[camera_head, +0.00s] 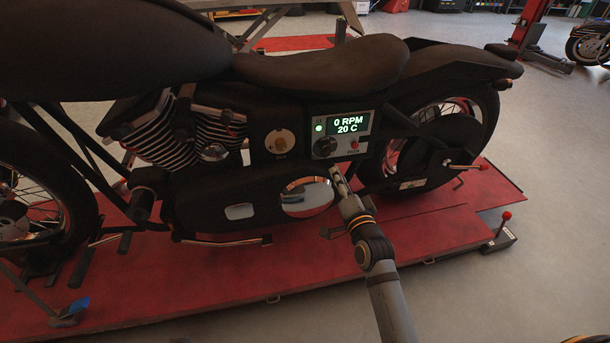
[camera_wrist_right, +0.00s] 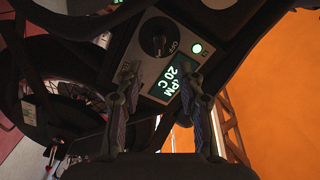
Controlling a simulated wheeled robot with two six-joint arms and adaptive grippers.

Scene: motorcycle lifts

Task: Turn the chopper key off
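The chopper (camera_head: 335,60) stands on a red lift. On its side is a control panel (camera_head: 366,148) with a screen (camera_head: 348,124) reading 0 RPM and 20 C, and a lit green lamp (camera_head: 319,128). A black round knob (camera_head: 325,147) sits below the lamp; in the right wrist view this knob (camera_wrist_right: 158,41) has OFF printed beside it. A round brass-coloured part (camera_head: 279,142) is left of the panel. I cannot tell which part is the key. My right gripper (camera_head: 338,174) is just below the panel; its fingers (camera_wrist_right: 158,82) are apart with nothing between them. My left gripper is out of view.
A red button (camera_head: 354,144) is right of the knob. The red lift platform (camera_head: 200,285) lies under the chopper. A red-tipped lever (camera_head: 505,217) stands at the platform's right side.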

